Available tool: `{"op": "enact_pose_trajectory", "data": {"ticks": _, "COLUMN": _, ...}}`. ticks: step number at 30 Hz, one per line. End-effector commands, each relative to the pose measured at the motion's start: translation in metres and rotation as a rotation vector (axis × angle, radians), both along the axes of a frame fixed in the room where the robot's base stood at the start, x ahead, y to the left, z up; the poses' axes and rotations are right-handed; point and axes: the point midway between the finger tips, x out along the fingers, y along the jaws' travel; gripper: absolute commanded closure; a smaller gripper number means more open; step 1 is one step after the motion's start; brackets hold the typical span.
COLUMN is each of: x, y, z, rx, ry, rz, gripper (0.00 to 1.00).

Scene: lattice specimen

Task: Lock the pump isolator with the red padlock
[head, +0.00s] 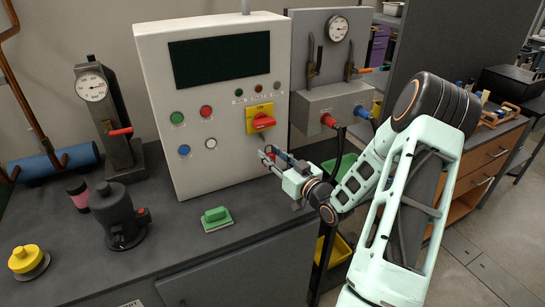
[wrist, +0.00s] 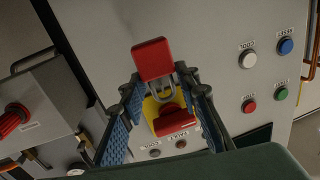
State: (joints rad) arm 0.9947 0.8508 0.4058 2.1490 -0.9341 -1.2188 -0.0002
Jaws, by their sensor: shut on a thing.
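The pump isolator (head: 260,118) is a yellow plate with a red rotary handle, on the lower right of the white control panel. It also shows in the wrist view (wrist: 172,121), beyond the fingers, with the panel appearing upside down. My gripper (head: 268,155) is in front of the panel, just below the isolator. In the wrist view my gripper (wrist: 163,88) is shut on the red padlock (wrist: 152,60). The padlock's metal shackle points toward the isolator and overlaps its yellow plate in the picture. I cannot tell whether the shackle touches the isolator.
Push buttons (head: 206,111) are left of the isolator. A grey gauge box (head: 325,105) with red and blue connectors stands to the right. A green-handled block (head: 216,217), a dark pump-like body (head: 118,215) and a yellow knob (head: 24,259) are on the bench.

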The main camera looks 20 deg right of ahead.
Motion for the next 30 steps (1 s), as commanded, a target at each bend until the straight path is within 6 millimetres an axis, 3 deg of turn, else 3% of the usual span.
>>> {"op": "enact_pose_trajectory", "data": {"ticks": 13, "x": 0.013, "y": 0.001, "z": 0.001, "rx": -0.001, "ry": -0.002, "rz": 0.0, "gripper": 0.92}}
{"op": "enact_pose_trajectory", "data": {"ticks": 30, "x": 0.014, "y": 0.001, "z": 0.0, "rx": -0.003, "ry": -0.002, "rz": -0.008, "gripper": 0.92}}
